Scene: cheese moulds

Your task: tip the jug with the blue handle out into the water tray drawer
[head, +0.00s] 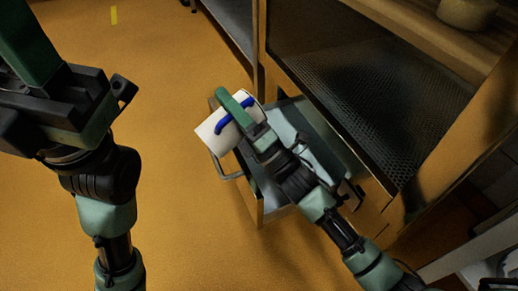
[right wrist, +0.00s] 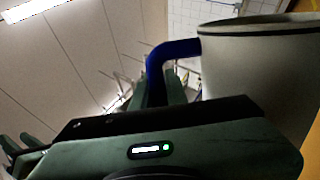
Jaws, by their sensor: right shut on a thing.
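The jug is a white cylinder (head: 213,134) with a blue handle (head: 223,125). My right gripper (head: 235,110) is shut on the blue handle and holds the jug over the front end of the open water tray drawer (head: 251,197). The jug lies at a slant in the head view; its contents are hidden. In the right wrist view, the jug (right wrist: 255,75) stands at the right with its dark-edged rim at the top, and the blue handle (right wrist: 168,52) runs down to the fingers. My left gripper (head: 50,105) is at the upper left, away from the drawer; its fingertips are not clearly visible.
The drawer projects from below a wooden cabinet with a dark mesh shelf (head: 375,95). A round pale thing (head: 467,12) sits on the upper wooden shelf. The orange floor (head: 180,230) is clear to the left of the drawer. A pale surface (head: 465,262) shows at the lower right.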

